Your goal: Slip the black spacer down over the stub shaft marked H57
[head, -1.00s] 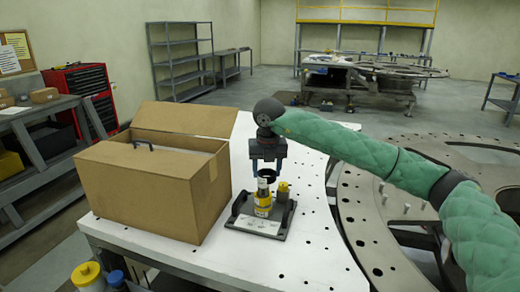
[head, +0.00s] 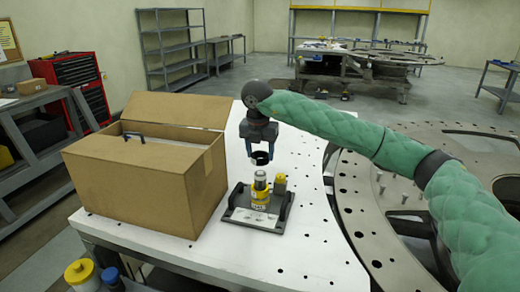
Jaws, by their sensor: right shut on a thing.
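My right gripper (head: 261,153) is shut on the black spacer (head: 261,159), a short dark ring, at its fingertips. The spacer is in the air, just above and apart from the top of a stub shaft (head: 260,183) with a silvery top and a yellow lower part. This shaft stands upright on a dark base plate (head: 235,213). My left gripper is not in view.
An open cardboard box (head: 125,190) stands close to the left of the base plate. The white tabletop (head: 315,245) has small holes and is clear in front and to the right. A large grey ring plate (head: 355,205) lies at the right, under my right arm.

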